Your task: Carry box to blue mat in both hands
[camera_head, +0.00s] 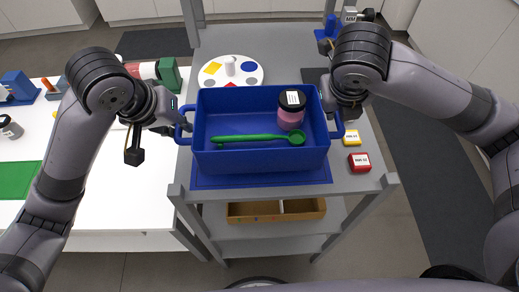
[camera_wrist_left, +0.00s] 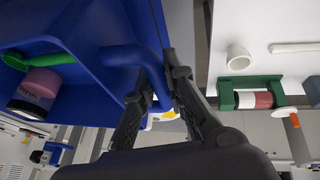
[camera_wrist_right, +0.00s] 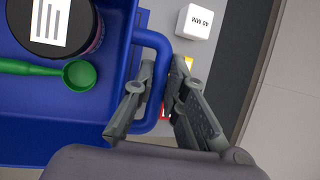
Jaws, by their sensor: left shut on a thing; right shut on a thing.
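The blue box (camera_head: 255,161) is over the blue mat (camera_head: 290,180) on the grey cart. The mat shows along the box's front; I cannot tell if the box touches it. A pink jar with a black lid (camera_head: 291,112) and a green spoon (camera_head: 255,138) are inside the box. My left gripper (camera_head: 176,127) is shut on the box's left handle, which also shows in the left wrist view (camera_wrist_left: 130,54). My right gripper (camera_head: 338,117) is shut on the right handle, which also shows in the right wrist view (camera_wrist_right: 162,60).
A round white palette (camera_head: 250,75) lies behind the box. A yellow block (camera_head: 351,138) and a red block (camera_head: 359,162) sit right of it on the cart. A white table with a green mat (camera_head: 17,180) stands at left. A wooden tray (camera_head: 245,213) is on the lower shelf.

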